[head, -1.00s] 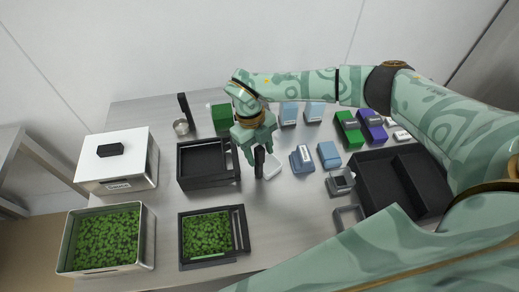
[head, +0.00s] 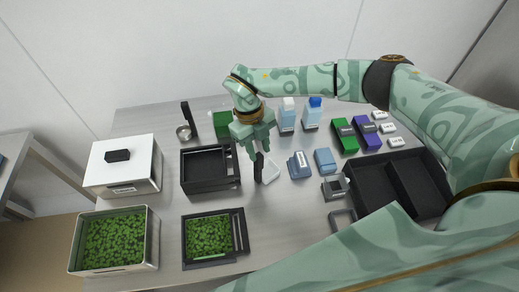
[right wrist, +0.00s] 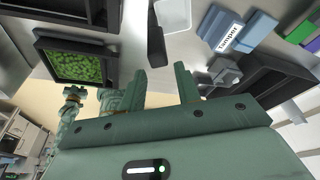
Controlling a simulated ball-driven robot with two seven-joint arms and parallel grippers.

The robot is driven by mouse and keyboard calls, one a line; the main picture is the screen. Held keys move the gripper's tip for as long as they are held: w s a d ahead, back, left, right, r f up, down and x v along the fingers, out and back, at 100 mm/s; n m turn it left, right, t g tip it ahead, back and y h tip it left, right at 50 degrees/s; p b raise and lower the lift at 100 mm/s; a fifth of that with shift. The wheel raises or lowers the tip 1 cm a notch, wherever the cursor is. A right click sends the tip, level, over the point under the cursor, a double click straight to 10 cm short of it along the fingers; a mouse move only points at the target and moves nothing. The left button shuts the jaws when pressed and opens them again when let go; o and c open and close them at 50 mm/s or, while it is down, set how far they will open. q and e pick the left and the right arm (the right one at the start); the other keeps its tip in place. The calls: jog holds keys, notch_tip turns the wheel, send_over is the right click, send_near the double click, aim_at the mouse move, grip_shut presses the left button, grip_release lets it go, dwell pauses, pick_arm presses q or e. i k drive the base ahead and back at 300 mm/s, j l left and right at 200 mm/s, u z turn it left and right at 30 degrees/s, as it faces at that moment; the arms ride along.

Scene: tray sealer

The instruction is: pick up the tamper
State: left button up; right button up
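A blue block with a white label (head: 299,165) stands mid-table; in the right wrist view its label reads "Tamper" (right wrist: 230,37). Left of it a black upright handle (head: 259,167) stands beside a shallow white piece (head: 271,173); I cannot tell whether they are joined. My right gripper (head: 251,147) is just above the handle, pointing down. In the right wrist view its two fingers (right wrist: 163,80) are apart with nothing between them, and the black handle (right wrist: 155,46) lies beyond their tips. Green parts of mine show at lower left there; the left gripper's fingers are unclear.
A black frame (head: 183,172) and a tray of green leaves (head: 208,235) are left of the gripper. A plain blue block (head: 325,161), grey holder (head: 333,188) and black divided bin (head: 400,184) are to the right.

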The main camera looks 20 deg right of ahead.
aim_at(298, 167)
jog(key=z, duration=1.25)
